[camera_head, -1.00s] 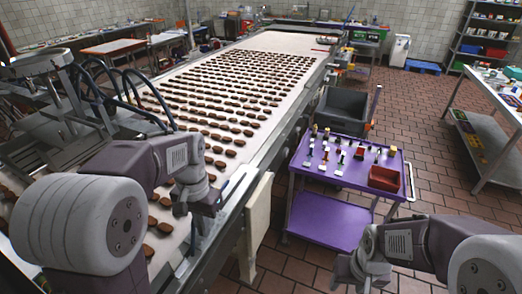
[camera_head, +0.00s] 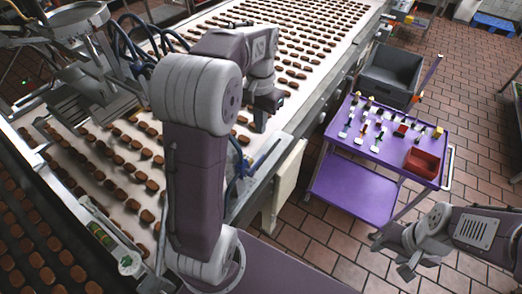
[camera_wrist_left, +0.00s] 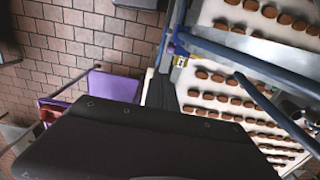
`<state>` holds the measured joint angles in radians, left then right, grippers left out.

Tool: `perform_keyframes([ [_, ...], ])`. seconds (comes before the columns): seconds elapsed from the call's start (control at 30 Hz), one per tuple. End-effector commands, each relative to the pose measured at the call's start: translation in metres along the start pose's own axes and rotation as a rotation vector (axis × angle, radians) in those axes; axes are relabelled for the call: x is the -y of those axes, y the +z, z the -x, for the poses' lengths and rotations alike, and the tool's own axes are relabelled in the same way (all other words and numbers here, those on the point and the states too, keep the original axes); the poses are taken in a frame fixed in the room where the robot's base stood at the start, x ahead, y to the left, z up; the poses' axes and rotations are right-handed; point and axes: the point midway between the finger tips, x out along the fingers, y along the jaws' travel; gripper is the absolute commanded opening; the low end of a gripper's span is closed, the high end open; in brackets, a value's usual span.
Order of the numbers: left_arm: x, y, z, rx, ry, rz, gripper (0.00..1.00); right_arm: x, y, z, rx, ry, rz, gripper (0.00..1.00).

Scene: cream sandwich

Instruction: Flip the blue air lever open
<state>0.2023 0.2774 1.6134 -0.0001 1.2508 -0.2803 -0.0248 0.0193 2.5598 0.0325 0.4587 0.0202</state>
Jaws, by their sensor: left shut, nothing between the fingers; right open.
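I cannot pick out the blue air lever for certain. Thin blue tubing (camera_head: 240,152) shows beside my left arm at the conveyor's edge in the head view. A long blue bar (camera_wrist_left: 225,53) crosses over the conveyor in the left wrist view. My left gripper (camera_head: 261,122) points down over the conveyor's right side. It is shut and empty, and its fingertips are hard to make out. My right gripper (camera_head: 392,255) is open and empty at the lower right, in front of the purple cart, over the floor.
The white conveyor belt (camera_head: 228,27) carries many brown biscuits in rows. A purple cart (camera_head: 353,190) with small tools and a red bin (camera_head: 422,161) stands to the right. A grey crate (camera_head: 390,72) is behind it.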

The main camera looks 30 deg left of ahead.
Motion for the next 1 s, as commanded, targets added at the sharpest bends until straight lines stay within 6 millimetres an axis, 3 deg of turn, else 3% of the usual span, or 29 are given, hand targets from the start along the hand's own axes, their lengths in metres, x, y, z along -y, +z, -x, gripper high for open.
perform_keyframes([
  [0.5, -0.001, 0.002, -0.103, 0.006, 0.002, 0.000, 0.00, 0.001, -0.002, 0.024, 0.000, 0.000, 0.000, 0.51],
  [0.7, -0.001, 0.001, -0.123, 0.002, 0.001, 0.000, 0.00, 0.001, -0.003, 0.028, 0.000, 0.000, 0.000, 0.51],
  [1.0, 0.000, 0.001, -0.126, 0.000, 0.000, 0.000, 0.00, 0.001, -0.003, 0.028, 0.000, 0.000, 0.000, 0.51],
])
